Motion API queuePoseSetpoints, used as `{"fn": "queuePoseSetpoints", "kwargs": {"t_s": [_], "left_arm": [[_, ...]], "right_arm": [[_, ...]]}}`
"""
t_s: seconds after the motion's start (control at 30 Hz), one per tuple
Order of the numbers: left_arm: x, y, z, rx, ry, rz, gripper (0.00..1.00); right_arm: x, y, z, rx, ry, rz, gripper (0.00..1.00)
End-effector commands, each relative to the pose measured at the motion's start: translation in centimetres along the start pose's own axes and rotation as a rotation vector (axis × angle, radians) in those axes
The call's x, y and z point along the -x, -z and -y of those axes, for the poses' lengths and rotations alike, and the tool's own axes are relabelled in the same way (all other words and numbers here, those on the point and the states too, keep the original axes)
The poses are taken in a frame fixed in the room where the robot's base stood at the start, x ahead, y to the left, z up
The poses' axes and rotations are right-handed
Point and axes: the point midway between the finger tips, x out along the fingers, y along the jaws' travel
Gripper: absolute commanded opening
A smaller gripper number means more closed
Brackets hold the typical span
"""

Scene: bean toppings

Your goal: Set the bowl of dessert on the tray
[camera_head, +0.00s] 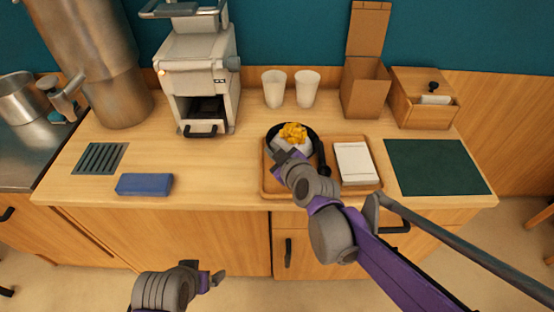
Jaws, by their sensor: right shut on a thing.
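Whether the bowl touches the tray is hidden. My left gripper (205,272) is low in front of the counter, empty, with its fingers apart.
Two white cups (274,89) and an open cardboard box (365,87) stand behind. A blue block (145,184) lies left; the counter between is clear.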

Motion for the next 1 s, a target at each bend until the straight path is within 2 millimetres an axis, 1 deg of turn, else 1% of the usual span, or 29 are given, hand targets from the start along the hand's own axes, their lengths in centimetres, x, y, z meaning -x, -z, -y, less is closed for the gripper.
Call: {"fn": "queuePoseSetpoints", "kwargs": {"t_s": [0.23,0.33,0.5,0.53,0.67,0.7,1.0], "left_arm": [[-0.7,-0.4,0.0,0.0,0.0,0.002,1.0],[-0.7,-0.4,0.0,0.0,0.0,0.002,1.0],[-0.6,-0.3,0.0,0.0,0.0,0.002,1.0],[-0.6,-0.3,0.0,0.0,0.0,0.002,1.0],[-0.6,-0.3,0.0,0.0,0.0,0.002,1.0],[-0.6,-0.3,0.0,0.0,0.0,0.002,1.0],[-0.6,-0.3,0.0,0.0,0.0,0.002,1.0]], "right_arm": [[-1.3,-2.7,1.4,0.0,-0.001,0.0,0.0],[-1.4,-3.1,1.6,0.0,-0.001,0.0,0.0],[-1.4,-3.0,1.6,0.0,-0.001,0.0,0.0],[-1.4,-3.0,1.7,0.0,0.0,0.0,0.16],[-1.4,-3.0,1.6,0.0,0.0,0.0,0.39],[-1.4,-3.0,1.6,0.0,0.0,0.0,0.41],[-1.2,-3.0,1.6,0.0,0.0,0.0,0.41]]}}
